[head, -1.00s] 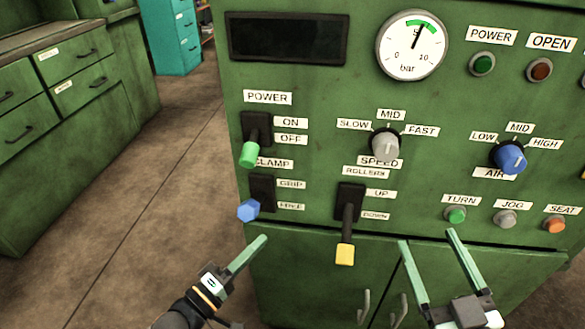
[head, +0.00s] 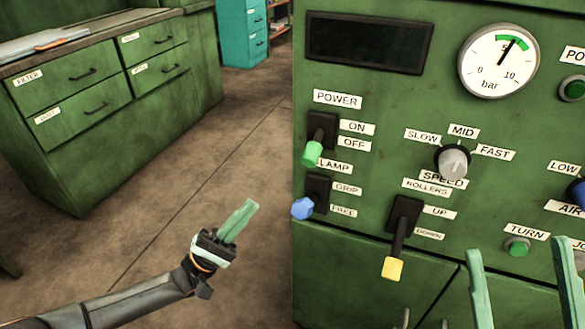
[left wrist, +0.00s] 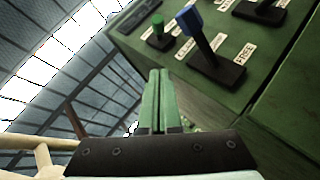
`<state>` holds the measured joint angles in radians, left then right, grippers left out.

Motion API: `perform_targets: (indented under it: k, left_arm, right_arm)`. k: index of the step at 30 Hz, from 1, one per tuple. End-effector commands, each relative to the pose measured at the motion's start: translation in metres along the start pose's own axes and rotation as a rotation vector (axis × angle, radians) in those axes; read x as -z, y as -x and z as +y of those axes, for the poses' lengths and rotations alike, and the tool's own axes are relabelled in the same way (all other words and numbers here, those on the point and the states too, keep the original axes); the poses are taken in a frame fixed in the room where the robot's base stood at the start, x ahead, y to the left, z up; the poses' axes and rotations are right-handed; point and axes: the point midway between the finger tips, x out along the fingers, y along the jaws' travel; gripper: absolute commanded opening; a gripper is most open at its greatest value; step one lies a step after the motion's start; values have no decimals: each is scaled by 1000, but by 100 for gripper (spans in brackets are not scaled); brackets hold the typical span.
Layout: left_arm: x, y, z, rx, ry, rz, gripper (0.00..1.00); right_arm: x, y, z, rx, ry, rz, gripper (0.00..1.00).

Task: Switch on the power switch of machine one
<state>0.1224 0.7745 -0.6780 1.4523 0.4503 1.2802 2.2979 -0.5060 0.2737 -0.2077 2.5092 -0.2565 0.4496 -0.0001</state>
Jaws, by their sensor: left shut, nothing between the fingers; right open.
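The power switch (head: 312,153) is a green-tipped lever on a black plate at the upper left of the green machine panel (head: 385,120). Its lever points down, by the OFF label (head: 355,144). In the left wrist view its green tip (left wrist: 158,24) shows beyond my fingers. My left gripper (head: 250,207) is shut and empty, in the air left of the panel and below the switch, apart from it. My right gripper (head: 520,262) is open and empty in front of the panel's lower right, partly cut off by the frame.
Just below the power switch is the blue-tipped clamp lever (head: 303,208), also in the left wrist view (left wrist: 194,22). The yellow-tipped rollers lever (head: 392,267) points down. A grey speed knob (head: 453,162) sits to the right. Green drawers (head: 85,95) stand left; the floor between is clear.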

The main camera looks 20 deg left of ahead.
Motion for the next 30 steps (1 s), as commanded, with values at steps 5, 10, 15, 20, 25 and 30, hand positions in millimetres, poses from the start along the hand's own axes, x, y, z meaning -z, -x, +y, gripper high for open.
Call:
perform_targets:
  k: [5, 10, 15, 20, 25, 30]
  left_arm:
    - [0, -1, 0, 0, -2, 0, 0]
    - [0, -15, 1, -3, -3, -2, 0]
    - [-1, -47, 1, -4, -3, -3, 0]
    - [-1, -82, 1, -4, -3, -3, 0]
    - [-9, -110, 0, -1, 1, -1, 0]
    - [-23, -124, 0, 1, 0, 1, 0]
  right_arm:
    - [0, 0, 0, 0, 0, -2, 80]
    - [-4, 0, 0, -2, -5, -20, 80]
    - [-14, 1, 0, -6, -17, -63, 80]
    - [-24, 3, 0, -10, -29, -103, 80]
    - [-33, 4, 0, -13, -40, -146, 80]
    - [-51, 10, -2, -16, -58, -218, 80]
